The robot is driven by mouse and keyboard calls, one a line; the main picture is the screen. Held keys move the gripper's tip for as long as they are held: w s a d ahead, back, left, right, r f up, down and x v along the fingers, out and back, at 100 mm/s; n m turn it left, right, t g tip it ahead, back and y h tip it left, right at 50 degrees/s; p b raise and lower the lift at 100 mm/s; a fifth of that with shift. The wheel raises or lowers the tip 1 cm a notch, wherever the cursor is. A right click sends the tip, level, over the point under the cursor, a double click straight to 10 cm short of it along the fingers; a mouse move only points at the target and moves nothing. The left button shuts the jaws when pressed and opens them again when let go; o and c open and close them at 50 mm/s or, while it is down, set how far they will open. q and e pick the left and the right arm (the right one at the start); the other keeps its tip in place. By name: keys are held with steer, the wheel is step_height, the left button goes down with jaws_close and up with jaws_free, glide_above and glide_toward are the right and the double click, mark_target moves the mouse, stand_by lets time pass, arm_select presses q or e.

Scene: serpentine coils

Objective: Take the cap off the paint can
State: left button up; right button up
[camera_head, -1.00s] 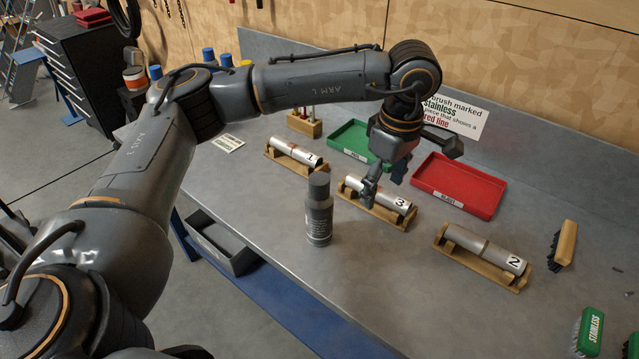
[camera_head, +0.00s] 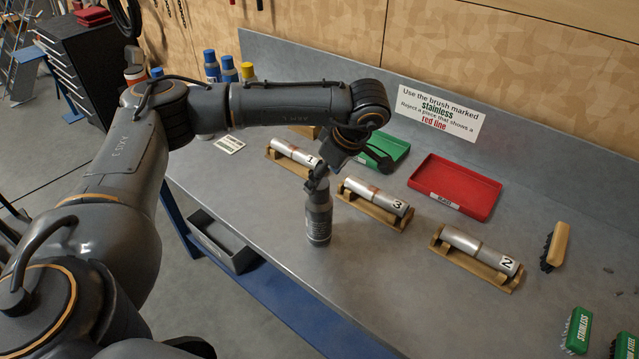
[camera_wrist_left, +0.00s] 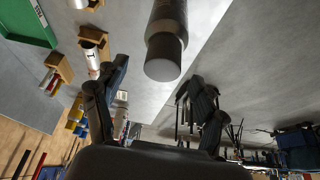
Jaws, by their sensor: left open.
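The paint can (camera_head: 319,222) is a grey spray can standing upright on the bench, with a dark grey cap (camera_head: 319,190) on top. My left gripper (camera_head: 318,178) is right at the cap in the head view and partly covers it. In the left wrist view the can (camera_wrist_left: 172,14) comes down from the top edge, with the cap (camera_wrist_left: 163,58) toward the gripper. The open fingers of my left gripper (camera_wrist_left: 158,80) lie to either side of the cap, with gaps on both sides. My right gripper is not in view.
Numbered metal tubes on wooden cradles stand close by: tube 1 (camera_head: 293,152), tube 3 (camera_head: 377,195) and tube 2 (camera_head: 480,250). A green tray (camera_head: 398,150) and a red tray (camera_head: 455,208) lie behind. Brushes (camera_head: 560,245) lie at the right. Bench left of the can is clear.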

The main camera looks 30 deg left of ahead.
arm_select(q)
steer(key=p+x, duration=0.1)
steer(key=x, duration=0.2)
steer(key=shift+s+a+p, duration=0.1)
steer(key=shift+s+p, duration=0.05)
steer(key=shift+p, duration=0.15)
steer(key=shift+f, duration=0.3)
steer(key=c, duration=0.9)
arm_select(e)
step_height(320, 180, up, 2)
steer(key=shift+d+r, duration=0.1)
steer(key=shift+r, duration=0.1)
arm_select(q)
steer(key=shift+o, duration=0.2)
steer(key=shift+r, duration=0.15)
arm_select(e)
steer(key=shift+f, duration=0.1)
